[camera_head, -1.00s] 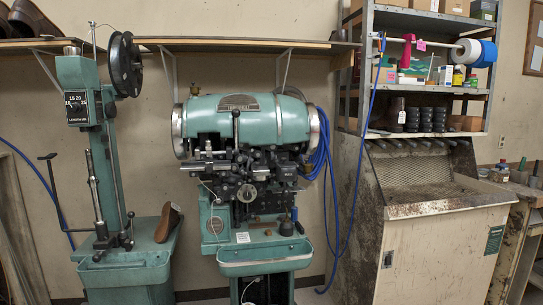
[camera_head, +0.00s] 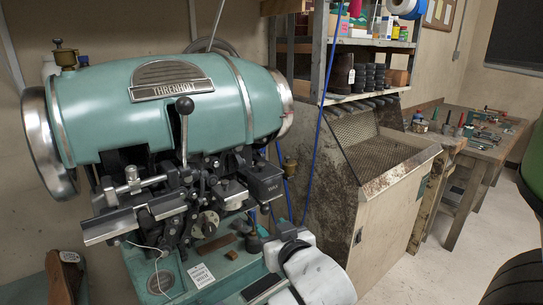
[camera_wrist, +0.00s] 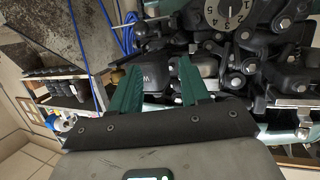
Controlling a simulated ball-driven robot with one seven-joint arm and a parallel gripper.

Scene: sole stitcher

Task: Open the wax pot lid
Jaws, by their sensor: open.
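The wax pot (camera_head: 263,183) is a dark box with pale lettering on its front, at the right side of the green stitching machine (camera_head: 150,105). Its top looks flat and covered; the lid's edge is hard to make out. In the wrist view, a dark block with a pale letter, seemingly the wax pot (camera_wrist: 152,76), shows beyond and between my fingers. My gripper (camera_wrist: 159,66) has two green fingers spread apart with nothing held between them. I cannot tell whether either finger touches the pot. In the head view I cannot make out the fingers.
A black-knobbed lever (camera_head: 184,108) and metal linkages crowd the machine's front. A blue hose (camera_head: 318,125) hangs just right of the pot. A worn cabinet (camera_head: 385,210) and a shelf (camera_head: 352,97) stand to the right. The floor (camera_head: 430,270) at right is partly clear.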

